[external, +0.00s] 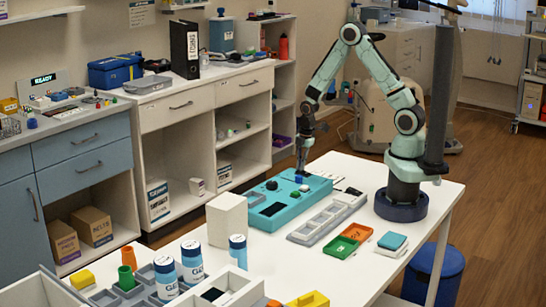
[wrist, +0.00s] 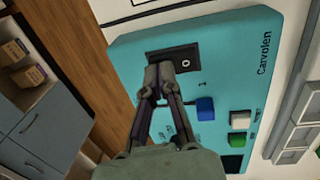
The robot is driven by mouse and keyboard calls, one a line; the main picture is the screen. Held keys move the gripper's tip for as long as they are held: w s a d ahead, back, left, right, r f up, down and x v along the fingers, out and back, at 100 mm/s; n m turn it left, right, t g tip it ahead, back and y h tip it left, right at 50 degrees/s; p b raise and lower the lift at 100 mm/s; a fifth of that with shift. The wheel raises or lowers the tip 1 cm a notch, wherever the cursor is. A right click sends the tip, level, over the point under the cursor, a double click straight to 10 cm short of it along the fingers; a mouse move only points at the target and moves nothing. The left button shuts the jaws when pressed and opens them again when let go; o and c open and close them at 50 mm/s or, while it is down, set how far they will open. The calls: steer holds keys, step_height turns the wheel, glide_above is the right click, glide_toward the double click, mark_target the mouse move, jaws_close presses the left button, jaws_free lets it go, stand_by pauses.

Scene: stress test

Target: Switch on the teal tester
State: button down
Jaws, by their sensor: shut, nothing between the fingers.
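The teal tester (external: 283,202) lies flat on the white table in front of my arm. In the wrist view its teal top (wrist: 225,65) carries the word "Carvolen". A dark rocker switch (wrist: 186,62) with an "O" mark sits in a black plate near its upper edge. My gripper (wrist: 166,68) is shut and empty, its fingertips over the left part of the switch and hiding it. Whether they touch it I cannot tell. In the external view my gripper (external: 300,172) points down at the tester's far end.
The tester also has a blue button (wrist: 205,108), a white button (wrist: 240,120) and a green button (wrist: 237,139). A grey compartment tray (external: 327,220) lies beside it. A white block (external: 227,220) stands at its near end. Green and orange trays (external: 349,240) lie nearer the front.

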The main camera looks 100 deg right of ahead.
steer(key=shift+w+f+y, duration=0.1)
steer(key=shift+f+y, duration=0.15)
steer(key=shift+y, duration=0.05)
steer(key=shift+a, duration=0.1)
steer(key=shift+s+a+r, duration=0.25)
steer(key=shift+s+a, duration=0.15)
steer(key=shift+s, duration=0.2)
step_height(320, 180, up, 14)
steer(key=w+d, duration=0.1)
steer(key=shift+w+d, duration=0.15)
steer(key=shift+w, duration=0.05)
stand_by(0.3)
stand_by(0.5)
